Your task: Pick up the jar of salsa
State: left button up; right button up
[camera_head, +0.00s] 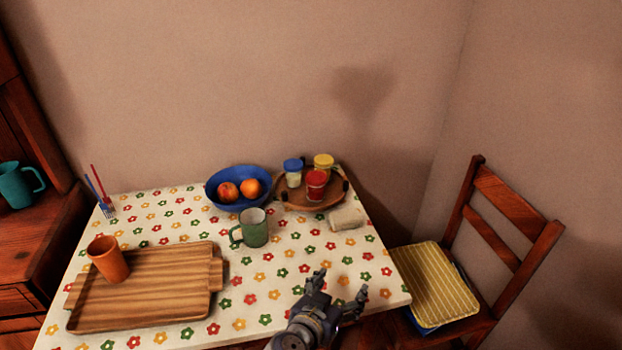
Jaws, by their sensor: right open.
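Three small lidded jars stand on a round brown tray (296,203) at the back right of the table. One jar has a red lid and red contents and looks like the salsa jar (316,186); no label can be read. Beside it are a blue-lidded jar (293,174) and a yellow-lidded jar (323,163). My right gripper (338,285) is over the front right part of the table, fingers spread and empty, well in front of the jars. My left gripper is out of view.
A blue bowl (216,190) of fruit is left of the jars. A wooden tray (165,290) with an orange cup (108,260) is at left. A chair (511,240) stands right.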

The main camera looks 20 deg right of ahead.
aim_at(316, 181)
jog(key=i, duration=1.1)
